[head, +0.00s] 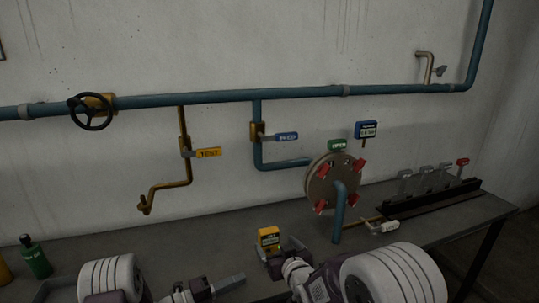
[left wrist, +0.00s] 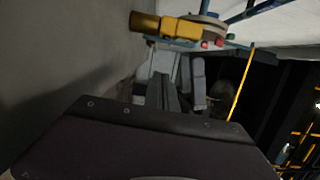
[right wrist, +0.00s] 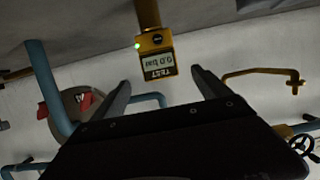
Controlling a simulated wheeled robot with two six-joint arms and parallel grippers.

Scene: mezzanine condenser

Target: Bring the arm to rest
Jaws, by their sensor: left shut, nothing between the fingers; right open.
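My left gripper (head: 232,282) is low in the head view, just above the bench's front part. Its grey fingers are together and hold nothing. My right gripper (head: 279,249) is to its right and farther back, with its fingers apart. A yellow test gauge (head: 268,236) with a dark display stands at the right gripper. In the right wrist view the gauge (right wrist: 157,60) appears upside down, reads 0.0 bar and has a small green light. It lies ahead of the open fingers (right wrist: 160,78), between their lines; I cannot tell whether they touch it.
The bench (head: 215,222) carries a flanged disc (head: 321,186) with red clamps, a row of levers (head: 432,182) and a green bottle (head: 36,258). Blue pipe (head: 215,98) with a black handwheel (head: 90,112) and labelled valves runs along the wall.

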